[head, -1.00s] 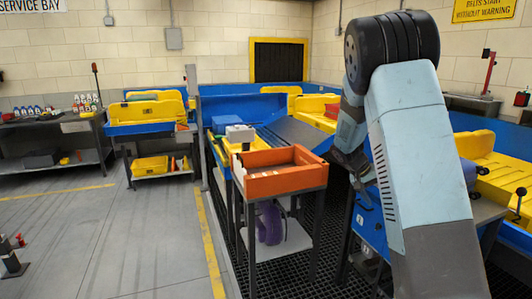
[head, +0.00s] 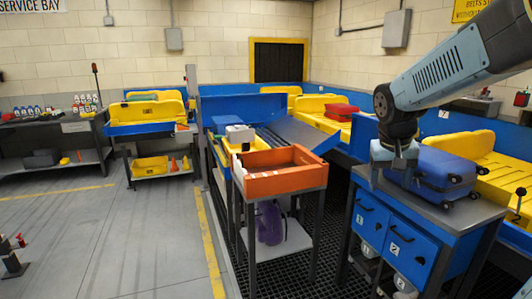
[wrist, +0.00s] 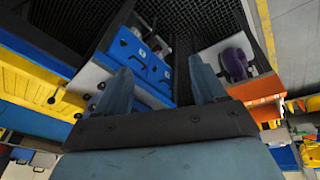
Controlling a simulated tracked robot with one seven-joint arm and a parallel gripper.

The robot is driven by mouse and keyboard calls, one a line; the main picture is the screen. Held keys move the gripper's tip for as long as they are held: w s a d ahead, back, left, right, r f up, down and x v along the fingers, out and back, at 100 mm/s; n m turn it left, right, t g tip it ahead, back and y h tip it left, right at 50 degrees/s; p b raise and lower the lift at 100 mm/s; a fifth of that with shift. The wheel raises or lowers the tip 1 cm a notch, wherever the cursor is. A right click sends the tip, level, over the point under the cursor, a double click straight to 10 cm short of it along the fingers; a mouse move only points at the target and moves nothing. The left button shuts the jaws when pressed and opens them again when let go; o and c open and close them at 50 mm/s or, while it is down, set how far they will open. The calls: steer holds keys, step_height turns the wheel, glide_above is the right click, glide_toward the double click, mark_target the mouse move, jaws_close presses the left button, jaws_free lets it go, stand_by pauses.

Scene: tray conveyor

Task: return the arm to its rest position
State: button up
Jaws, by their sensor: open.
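My arm reaches in from the upper right of the head view, and my gripper (head: 393,172) hangs at its end, by the left end of the blue suitcase (head: 435,178). I cannot tell how far apart they are. In the wrist view, both fingers of my gripper (wrist: 163,76) are spread wide with nothing held between them. The blue drawers (wrist: 140,55) show beyond the gap. The fingertips are hard to make out in the head view.
The suitcase lies on a grey-topped blue cabinet (head: 392,232) with numbered drawers. Left of it, an orange tray (head: 285,181) sits on a stand, with a purple bag (head: 269,223) on its lower shelf. Yellow belts (head: 500,165) run behind. Open floor (head: 150,245) lies left.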

steer(key=s+a+r+n+t+y, duration=0.1)
steer(key=s+a, duration=0.2)
steer(key=s, duration=0.4)
steer(key=s+a+r+n+t+y, duration=0.1)
steer(key=s+a+r+t, duration=0.1)
steer(key=s, duration=0.6)
steer(key=shift+s+a, duration=0.3)
steer(key=shift+a, duration=0.45)
